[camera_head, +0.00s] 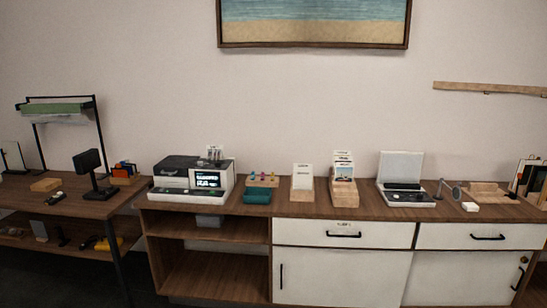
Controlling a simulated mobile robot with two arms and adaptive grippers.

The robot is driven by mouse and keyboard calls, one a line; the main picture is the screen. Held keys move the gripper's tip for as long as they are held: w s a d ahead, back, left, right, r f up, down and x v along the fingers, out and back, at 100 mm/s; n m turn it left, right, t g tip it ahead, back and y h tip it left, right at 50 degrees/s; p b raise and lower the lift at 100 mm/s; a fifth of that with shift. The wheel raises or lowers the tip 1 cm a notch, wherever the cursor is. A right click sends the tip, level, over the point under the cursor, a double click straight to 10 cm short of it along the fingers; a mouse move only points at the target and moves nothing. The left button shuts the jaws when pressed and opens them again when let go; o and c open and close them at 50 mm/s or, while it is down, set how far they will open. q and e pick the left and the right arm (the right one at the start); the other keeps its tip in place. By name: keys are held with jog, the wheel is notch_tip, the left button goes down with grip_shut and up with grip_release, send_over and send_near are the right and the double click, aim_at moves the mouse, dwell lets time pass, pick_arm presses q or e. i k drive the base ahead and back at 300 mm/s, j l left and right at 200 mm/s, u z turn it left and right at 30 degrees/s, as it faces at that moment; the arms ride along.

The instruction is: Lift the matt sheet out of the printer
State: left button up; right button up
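A white and dark device (405,195) on the right half of the wooden counter may be the printer. A pale flat panel (401,165) stands upright at its back. I cannot tell whether this panel is the matt sheet or an open lid. A second device, bulky and dark-topped with a white base (170,196) and a lit screen (207,179), stands on the counter's left part. It could also be a printer. Small cards (215,153) stand on top of it. Neither of my grippers is in view.
A teal tray (258,196), a wooden holder with a white card (302,199) and a stepped card rack (344,191) stand between the devices. A small round stand (456,192) is right of the right device. A side table (66,207) stands left.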

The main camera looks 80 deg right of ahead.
aim_at(214, 152)
jog(key=z, duration=2.25)
jog(key=i+z, duration=0.1)
jog(key=i, duration=0.05)
